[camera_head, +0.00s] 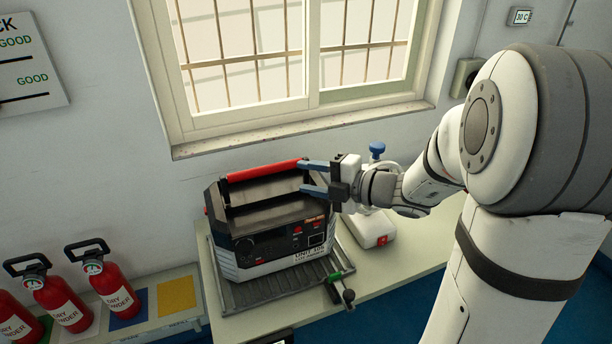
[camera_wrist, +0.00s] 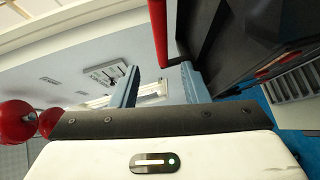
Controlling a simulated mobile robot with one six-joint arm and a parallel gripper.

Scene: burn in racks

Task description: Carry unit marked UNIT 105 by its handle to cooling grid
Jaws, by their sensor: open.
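The unit (camera_head: 268,238) is a black and pale-grey box whose front label reads UNIT and a number that looks like 105. It sits upright on a grey ribbed plate (camera_head: 243,293) on the bench. Its red bar handle (camera_head: 255,172) runs along the top; it also shows in the wrist view (camera_wrist: 158,32). My gripper (camera_head: 302,176) is open at the handle's right end, with blue fingers apart. In the wrist view, the open gripper (camera_wrist: 162,78) has the handle beyond its fingertips, not clearly between them. I cannot identify the cooling grid.
A green-and-black clamp (camera_head: 338,286) is at the plate's front right corner. A white device with a blue knob (camera_head: 377,149) stands right of the unit. Red extinguishers (camera_head: 105,278) stand at left, beside a yellow square (camera_head: 176,296). A window (camera_head: 290,60) is behind the bench.

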